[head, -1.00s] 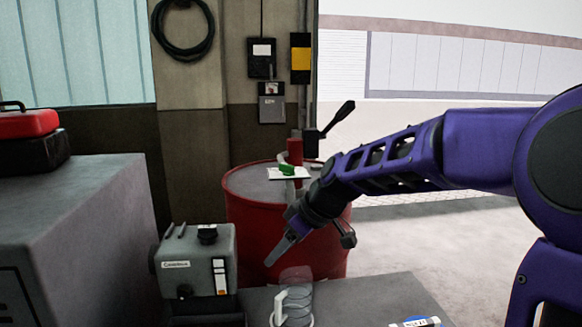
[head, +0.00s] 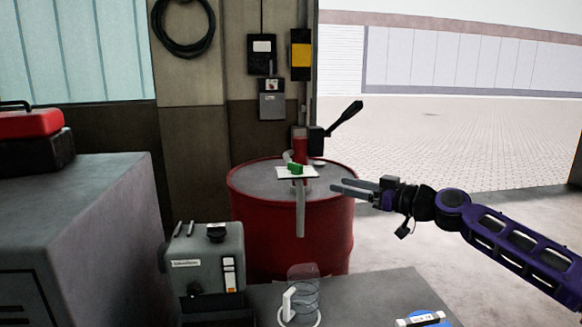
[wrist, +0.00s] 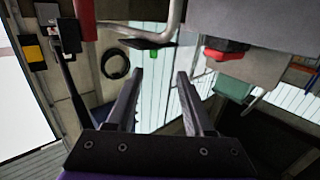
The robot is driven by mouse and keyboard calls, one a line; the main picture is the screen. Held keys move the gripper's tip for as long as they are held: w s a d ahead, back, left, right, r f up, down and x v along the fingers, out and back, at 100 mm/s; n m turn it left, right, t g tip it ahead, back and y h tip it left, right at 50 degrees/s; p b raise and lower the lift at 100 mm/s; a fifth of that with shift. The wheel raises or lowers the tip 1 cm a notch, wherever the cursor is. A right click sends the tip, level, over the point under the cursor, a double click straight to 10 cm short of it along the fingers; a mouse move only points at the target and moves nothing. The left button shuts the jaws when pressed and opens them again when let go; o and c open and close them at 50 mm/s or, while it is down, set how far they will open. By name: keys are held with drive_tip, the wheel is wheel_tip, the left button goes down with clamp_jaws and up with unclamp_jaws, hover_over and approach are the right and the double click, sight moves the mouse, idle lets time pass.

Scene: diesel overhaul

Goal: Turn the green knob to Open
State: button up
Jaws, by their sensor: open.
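The green knob (head: 295,169) sits on a white plate (head: 297,174) at the spout of the red pump on top of the red drum (head: 290,225). In the wrist view the knob (wrist: 154,53) shows small, beyond and between the fingertips, below a dark plate edge. My gripper (head: 335,188) is open and empty. It is right of the knob, apart from it, with its fingers pointing left; in the wrist view both fingers of the gripper (wrist: 160,72) are spread. The markings on the plate are too small to read.
The pump's lever (head: 345,117) rises behind the plate, and its grey spout pipe (head: 300,215) hangs in front of the drum. A clear jug (head: 303,285) and a grey machine (head: 205,262) stand below. Open floor lies to the right.

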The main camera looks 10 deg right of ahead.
sight(302, 169)
drive_tip(key=shift+t, duration=0.4)
drive_tip(key=x, duration=0.5)
drive_tip(key=p+x, duration=0.1)
drive_tip(key=x, duration=0.5)
drive_tip(key=p+x, duration=0.1)
drive_tip(key=x, duration=0.4)
drive_tip(key=shift+w+d+r, duration=0.25)
drive_tip(key=shift+w+r, duration=0.05)
drive_tip(key=shift+w, duration=0.2)
drive_tip(key=shift+c, duration=0.3)
clamp_jaws()
